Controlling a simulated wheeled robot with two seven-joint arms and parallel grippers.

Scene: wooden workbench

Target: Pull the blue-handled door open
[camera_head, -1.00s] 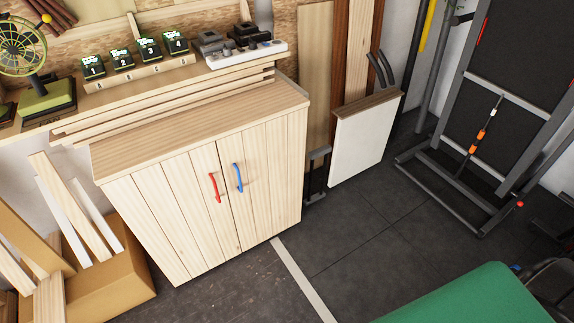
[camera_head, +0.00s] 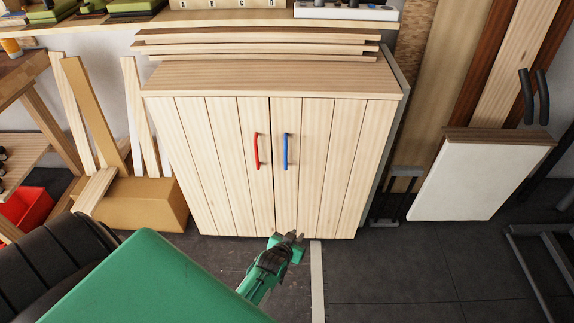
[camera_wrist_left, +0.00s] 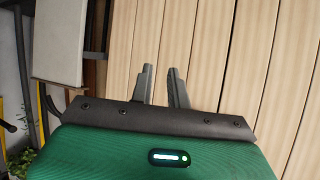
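A pale wooden cabinet (camera_head: 270,75) stands in the middle of the head view with two doors, both shut. The right door (camera_head: 335,160) has a blue upright handle (camera_head: 286,151) near the centre seam. The left door (camera_head: 215,160) has a red handle (camera_head: 256,151). My left gripper (camera_head: 297,237) is in front of the cabinet near its bottom edge, well below the blue handle and apart from it. In the left wrist view my left gripper (camera_wrist_left: 160,70) has its two fingers apart with nothing between them. Wooden panels (camera_wrist_left: 235,60) lie beyond; no handle shows there. My right gripper is not in view.
Boards (camera_head: 265,48) lie stacked on the cabinet top. A cardboard box (camera_head: 150,205) with wood offcuts stands left of it. A white panel (camera_head: 475,180) leans at the right. Dark floor (camera_head: 390,275) is clear at the right front.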

